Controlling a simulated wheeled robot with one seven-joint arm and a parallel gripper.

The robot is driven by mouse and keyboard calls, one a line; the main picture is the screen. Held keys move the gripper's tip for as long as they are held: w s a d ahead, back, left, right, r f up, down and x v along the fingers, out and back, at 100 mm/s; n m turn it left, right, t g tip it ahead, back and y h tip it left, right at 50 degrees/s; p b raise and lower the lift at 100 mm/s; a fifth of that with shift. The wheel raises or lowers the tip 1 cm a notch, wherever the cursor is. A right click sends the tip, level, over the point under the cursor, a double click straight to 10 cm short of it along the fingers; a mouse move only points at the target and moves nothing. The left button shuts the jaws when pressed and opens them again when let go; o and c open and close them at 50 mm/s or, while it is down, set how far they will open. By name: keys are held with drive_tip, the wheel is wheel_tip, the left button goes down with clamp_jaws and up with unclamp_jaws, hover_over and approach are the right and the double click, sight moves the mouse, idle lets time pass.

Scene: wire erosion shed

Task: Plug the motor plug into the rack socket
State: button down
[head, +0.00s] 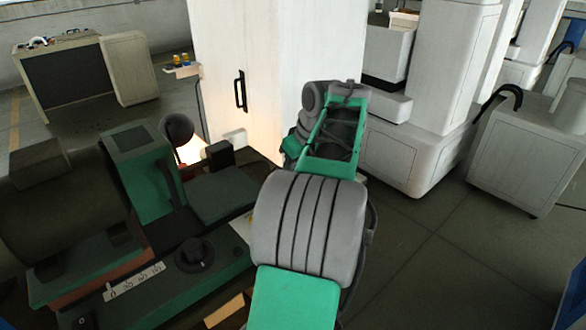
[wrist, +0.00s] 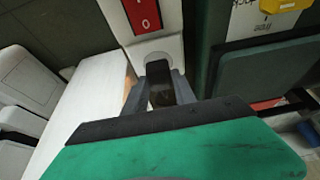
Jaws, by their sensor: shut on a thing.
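In the wrist view my gripper (wrist: 158,78) is shut on a dark block-shaped thing (wrist: 160,72), which I take to be the motor plug. Only part of it shows between the two grey fingers. Just beyond it stands a white housing (wrist: 170,46) with a red rocker switch (wrist: 146,15) marked 0 and I. A round grey fitting (wrist: 156,58) below the switch may be the rack socket. The plug's front end lies close to it, and I cannot tell whether they touch. In the head view my arm hides the gripper and plug.
In the head view a dark green machine (head: 140,150) fills the left, with a lit lamp (head: 178,128) on it. A tall white cabinet (head: 270,50) stands behind my arm. White machine units (head: 440,80) are at the right. The floor (head: 430,260) at lower right is clear.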

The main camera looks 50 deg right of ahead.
drive_tip(key=shift+f+b, duration=0.45)
drive_tip(key=shift+f, duration=0.15)
idle(0.4)
drive_tip(key=c, duration=0.9)
unclamp_jaws()
drive_tip(key=p+v, duration=0.2)
drive_tip(key=v, duration=0.6)
